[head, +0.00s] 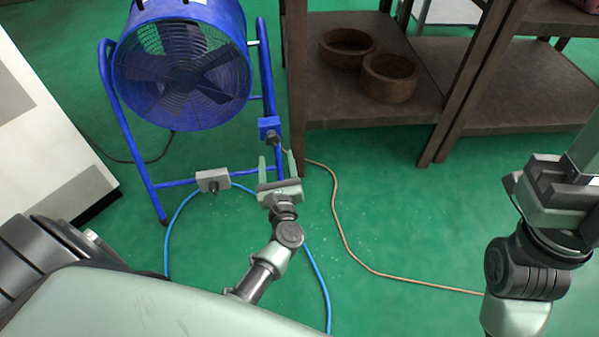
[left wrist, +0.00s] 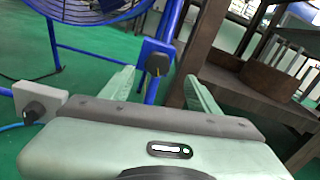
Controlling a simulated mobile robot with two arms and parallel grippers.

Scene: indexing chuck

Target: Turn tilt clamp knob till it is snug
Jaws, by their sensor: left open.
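A blue fan (head: 182,68) stands on a blue tube frame at the upper left. A blue clamp block (head: 268,122) with a dark knob (head: 272,137) is on the frame's right leg. In the left wrist view the knob (left wrist: 157,64) shows between the fingertips, beyond them. My left gripper (head: 276,158) is open and empty, its fingers pointing at the knob. A gap seems to lie between fingertips and knob, but its depth is hard to judge. My right gripper (head: 552,185) is at the far right, away from the fan; its jaws are not clear.
A grey box (head: 211,178) with a dark knob sits on the frame's lower bar. A brown shelf (head: 375,108) with two round wooden bowls (head: 390,78) stands close right of the clamp. A blue hose (head: 318,268) and a tan cord (head: 343,233) lie on the green floor.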

